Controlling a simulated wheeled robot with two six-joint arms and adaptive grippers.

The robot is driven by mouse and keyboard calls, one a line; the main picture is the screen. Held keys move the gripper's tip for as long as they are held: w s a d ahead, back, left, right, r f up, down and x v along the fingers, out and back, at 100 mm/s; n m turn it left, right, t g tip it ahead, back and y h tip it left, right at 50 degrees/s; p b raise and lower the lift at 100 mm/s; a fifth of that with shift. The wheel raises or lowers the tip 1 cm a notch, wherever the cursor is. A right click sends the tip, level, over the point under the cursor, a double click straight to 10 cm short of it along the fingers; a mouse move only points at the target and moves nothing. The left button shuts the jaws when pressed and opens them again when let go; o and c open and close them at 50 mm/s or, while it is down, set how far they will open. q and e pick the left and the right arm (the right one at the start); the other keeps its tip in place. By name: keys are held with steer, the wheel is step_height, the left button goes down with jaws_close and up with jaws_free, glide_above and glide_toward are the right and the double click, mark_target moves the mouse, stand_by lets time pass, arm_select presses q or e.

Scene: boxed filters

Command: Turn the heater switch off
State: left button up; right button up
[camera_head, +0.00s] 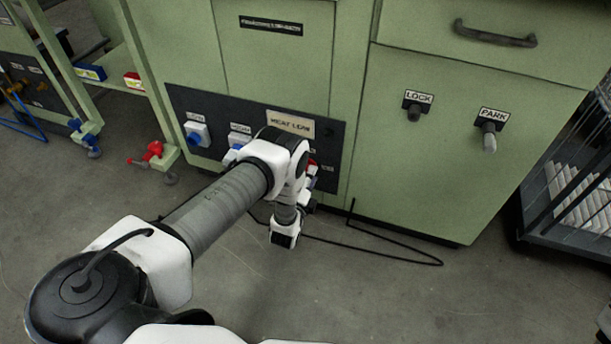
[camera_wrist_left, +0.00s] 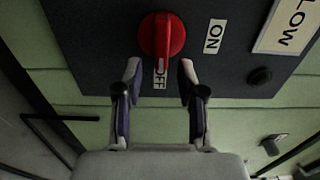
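A red rotary knob (camera_wrist_left: 161,36) sits on a dark panel in the left wrist view. Its raised grip bar stands upright in the picture, its lower end at the OFF label (camera_wrist_left: 160,74). The ON label (camera_wrist_left: 214,36) is to its right. My left gripper (camera_wrist_left: 160,68) is open, with one finger on each side of the OFF label, just below the knob; I cannot tell whether either finger touches it. In the head view only a bit of red (camera_head: 312,167) shows beside my left wrist, which hides the rest. My right gripper is in neither view.
The green cabinet's dark panel (camera_head: 180,97) also carries a blue switch (camera_head: 197,133) and a HEAT LOW sign (camera_head: 290,123). LOCK (camera_head: 414,110) and PARK (camera_head: 489,135) knobs are to the right. A wire rack (camera_head: 540,215) stands far right. A thin black rod (camera_head: 400,255) lies low before the cabinet.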

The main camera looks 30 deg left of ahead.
arm_select(q)
steer(key=v, duration=1)
steer(key=shift+s, duration=0.2)
